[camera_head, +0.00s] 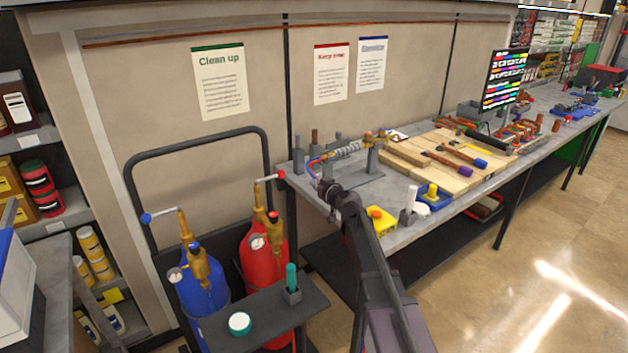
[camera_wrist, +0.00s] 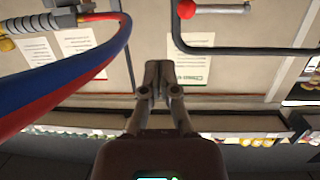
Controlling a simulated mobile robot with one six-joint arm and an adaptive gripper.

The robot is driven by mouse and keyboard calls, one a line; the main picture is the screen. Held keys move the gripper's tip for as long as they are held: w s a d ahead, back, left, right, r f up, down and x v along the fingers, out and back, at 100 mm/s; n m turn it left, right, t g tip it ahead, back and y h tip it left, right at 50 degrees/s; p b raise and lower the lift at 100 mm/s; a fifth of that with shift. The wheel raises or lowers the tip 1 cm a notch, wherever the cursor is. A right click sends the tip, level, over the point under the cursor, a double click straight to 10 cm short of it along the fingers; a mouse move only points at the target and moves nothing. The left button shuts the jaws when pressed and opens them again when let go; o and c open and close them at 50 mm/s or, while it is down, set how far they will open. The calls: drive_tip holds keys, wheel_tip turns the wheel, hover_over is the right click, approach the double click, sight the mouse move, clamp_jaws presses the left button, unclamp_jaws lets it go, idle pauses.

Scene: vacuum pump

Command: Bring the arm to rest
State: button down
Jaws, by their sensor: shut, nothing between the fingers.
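My arm reaches up from the lower middle of the head view, its end over the left end of the workbench (camera_head: 392,207). My gripper (camera_head: 324,184) is small and partly hidden by the arm there. In the wrist view my gripper (camera_wrist: 158,70) has its two fingers closed together, with nothing between them. The fingers appear in front of the wall and its posters. A red and blue hose (camera_wrist: 100,70) curves past on the left of the wrist view, apart from the fingertips.
A cart with a blue cylinder (camera_head: 197,285) and a red cylinder (camera_head: 262,262) stands left of the arm. A metal coil assembly (camera_head: 345,151) is on the bench behind my gripper. Open floor (camera_head: 545,245) is at right.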

drive_tip(key=s+d+f+g+h, duration=0.1)
drive_tip(key=s+d+f+g, duration=0.2)
drive_tip(key=s, duration=0.4)
drive_tip(key=s+d+f+m+g+h, duration=0.1)
drive_tip(key=s+f+g, duration=0.1)
drive_tip(key=s+f, duration=0.3)
drive_tip(key=s+d+f+g, duration=0.2)
drive_tip(key=s+f+g, duration=0.1)
drive_tip(key=s, duration=0.5)
drive_tip(key=s+d+f+m+g+h, duration=0.2)
drive_tip(key=s+d, duration=0.3)
drive_tip(key=s, duration=0.3)
drive_tip(key=s+d+f+m+g+h, duration=0.2)
drive_tip(key=s+d, duration=0.3)
drive_tip(key=s, duration=0.3)
drive_tip(key=shift+m+g+h, duration=0.5)
drive_tip(key=shift+g+h, duration=0.3)
drive_tip(key=shift+h, duration=0.1)
drive_tip(key=shift+d, duration=0.1)
